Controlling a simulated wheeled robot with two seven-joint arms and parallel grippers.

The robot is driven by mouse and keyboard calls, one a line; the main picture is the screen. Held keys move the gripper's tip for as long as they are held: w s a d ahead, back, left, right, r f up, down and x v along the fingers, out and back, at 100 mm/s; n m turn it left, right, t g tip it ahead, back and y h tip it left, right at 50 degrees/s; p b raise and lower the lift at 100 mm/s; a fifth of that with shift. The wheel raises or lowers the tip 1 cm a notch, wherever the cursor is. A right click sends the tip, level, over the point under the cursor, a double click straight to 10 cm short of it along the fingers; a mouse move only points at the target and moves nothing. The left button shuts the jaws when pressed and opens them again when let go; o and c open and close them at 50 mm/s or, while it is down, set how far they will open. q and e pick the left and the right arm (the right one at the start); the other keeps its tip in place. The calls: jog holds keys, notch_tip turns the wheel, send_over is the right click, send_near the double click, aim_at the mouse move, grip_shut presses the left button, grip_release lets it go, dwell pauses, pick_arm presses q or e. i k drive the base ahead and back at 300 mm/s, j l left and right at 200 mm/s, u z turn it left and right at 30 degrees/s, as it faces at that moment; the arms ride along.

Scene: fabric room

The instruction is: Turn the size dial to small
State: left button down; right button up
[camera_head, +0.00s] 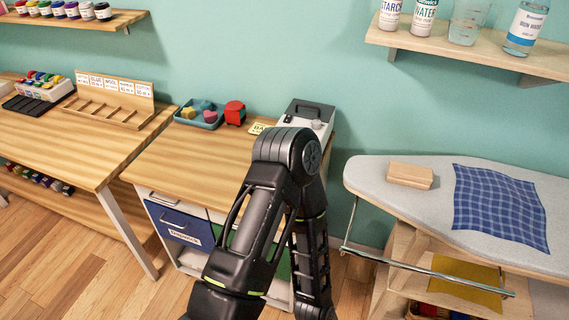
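A grey and white device (325,112) with a black handle sits at the back right corner of the wooden cabinet top. A small pale round knob (317,124) shows on it; I cannot tell whether this is the size dial, and no setting marks are readable. One of my black arms rises from the bottom centre, bends at an elbow just in front of the device, and runs down again out of the frame. The elbow hides the device's lower front. Neither of my grippers is in view.
The cabinet top (180,158) is clear at its front left.

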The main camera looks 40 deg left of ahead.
aim_at(317, 124)
jog(key=u, duration=1.35)
